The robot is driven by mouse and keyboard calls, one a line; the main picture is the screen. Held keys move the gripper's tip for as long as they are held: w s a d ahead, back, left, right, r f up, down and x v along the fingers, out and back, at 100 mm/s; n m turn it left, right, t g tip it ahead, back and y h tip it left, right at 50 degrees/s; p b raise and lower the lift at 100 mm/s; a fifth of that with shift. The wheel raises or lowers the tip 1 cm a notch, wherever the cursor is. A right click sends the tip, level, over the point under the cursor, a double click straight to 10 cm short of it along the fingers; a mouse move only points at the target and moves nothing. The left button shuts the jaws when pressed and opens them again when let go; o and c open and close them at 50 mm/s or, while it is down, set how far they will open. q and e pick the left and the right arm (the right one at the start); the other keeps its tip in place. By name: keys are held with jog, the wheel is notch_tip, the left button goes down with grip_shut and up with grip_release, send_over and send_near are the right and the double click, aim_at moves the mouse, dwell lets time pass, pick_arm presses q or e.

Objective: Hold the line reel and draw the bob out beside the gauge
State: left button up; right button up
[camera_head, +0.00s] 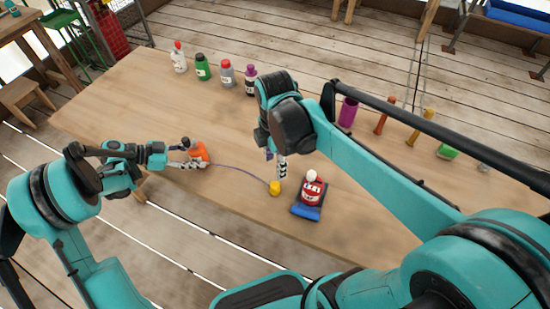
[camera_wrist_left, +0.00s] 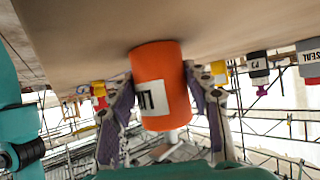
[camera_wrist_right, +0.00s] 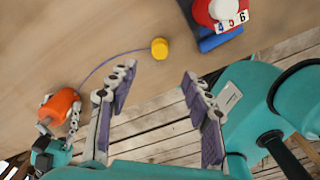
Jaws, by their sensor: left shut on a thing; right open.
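The line reel (camera_head: 197,150) is an orange cylinder with a white label, at the table's near left. My left gripper (camera_head: 204,160) is shut on it, one finger on each side in the left wrist view (camera_wrist_left: 160,75). A thin purple line runs from the reel to the yellow bob (camera_head: 275,188), which rests on the table. My right gripper (camera_head: 281,172) is open and empty above the table, close to the bob. In the right wrist view the bob (camera_wrist_right: 159,48) lies just beyond the open fingertips (camera_wrist_right: 158,74).
A blue pad (camera_head: 307,212) lies at the red piece's near side. Several bottles, among them a green one (camera_head: 202,67), line the far edge. A purple cup (camera_head: 347,112) and other items stand at the right behind my right arm. The middle table is clear.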

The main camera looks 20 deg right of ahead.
jog(key=shift+r, duration=0.85)
pick_arm(q)
jog(key=o, duration=1)
jog(key=shift+c, duration=0.2)
jog(key=v, duration=1.2)
